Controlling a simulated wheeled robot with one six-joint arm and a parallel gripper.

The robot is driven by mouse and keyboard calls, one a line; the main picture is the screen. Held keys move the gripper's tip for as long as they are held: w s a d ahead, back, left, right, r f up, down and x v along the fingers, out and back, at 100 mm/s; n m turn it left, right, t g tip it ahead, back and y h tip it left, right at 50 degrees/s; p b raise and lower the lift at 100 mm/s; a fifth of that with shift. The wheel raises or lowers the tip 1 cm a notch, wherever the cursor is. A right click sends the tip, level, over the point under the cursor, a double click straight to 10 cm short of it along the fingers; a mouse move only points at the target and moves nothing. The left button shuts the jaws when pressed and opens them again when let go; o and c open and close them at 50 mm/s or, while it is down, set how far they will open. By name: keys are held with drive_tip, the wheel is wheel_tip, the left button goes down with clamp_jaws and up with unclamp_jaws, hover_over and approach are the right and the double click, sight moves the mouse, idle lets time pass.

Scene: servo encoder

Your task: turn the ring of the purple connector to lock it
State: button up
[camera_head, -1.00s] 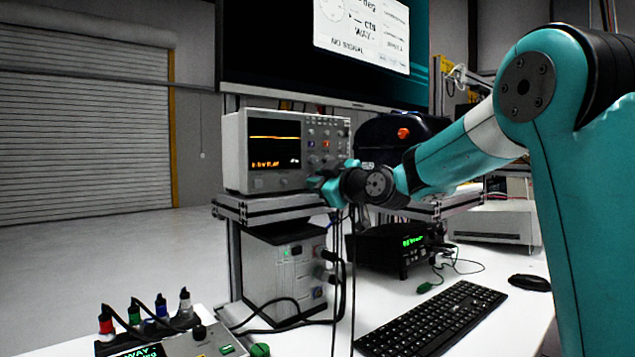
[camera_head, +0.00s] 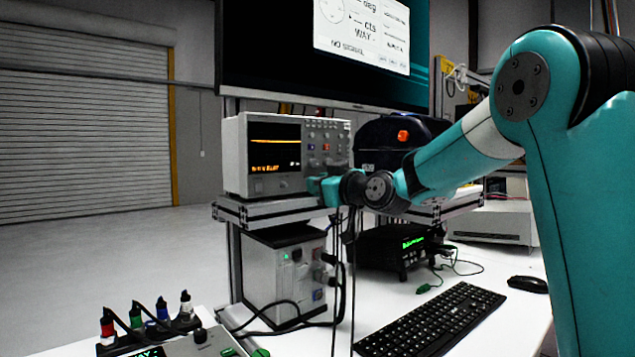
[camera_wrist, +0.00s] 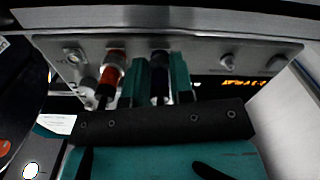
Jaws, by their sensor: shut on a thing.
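A dark, purplish-blue connector (camera_wrist: 160,72) sits on the grey instrument panel (camera_wrist: 205,52) in the wrist view. My gripper (camera_wrist: 161,82) has one teal finger on each side of it and is shut on it. The fingers hide the connector's sides, and its ring cannot be made out clearly. In the head view, my gripper (camera_head: 318,188) is at the front of the oscilloscope (camera_head: 235,155), near its lower right; the connector is hidden there.
An orange-red connector (camera_wrist: 114,68) is close beside the left finger. A small bare socket (camera_wrist: 226,60) is on the panel to the right. Cables hang below my gripper. A keyboard (camera_head: 430,320) lies on the white bench, and a dark unit (camera_head: 385,248) stands behind it.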

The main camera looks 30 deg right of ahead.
drive_tip(key=shift+m+p, duration=0.75)
drive_tip(key=shift+m, duration=1.75)
drive_tip(key=shift+m+p, duration=0.8)
drive_tip(key=shift+m, duration=0.5)
drive_tip(key=o, duration=0.5)
drive_tip(key=shift+s, duration=0.1)
drive_tip(key=shift+s+d+b, duration=0.3)
drive_tip(key=shift+s+b, duration=0.6)
drive_tip(key=shift+s, duration=0.55)
drive_tip(key=shift+s+d+b, duration=0.25)
drive_tip(key=shift+s+b, duration=0.7)
drive_tip(key=shift+s, duration=0.45)
drive_tip(key=shift+s+d+b, duration=0.3)
drive_tip(key=shift+s+b, duration=0.6)
drive_tip(key=shift+s, duration=0.55)
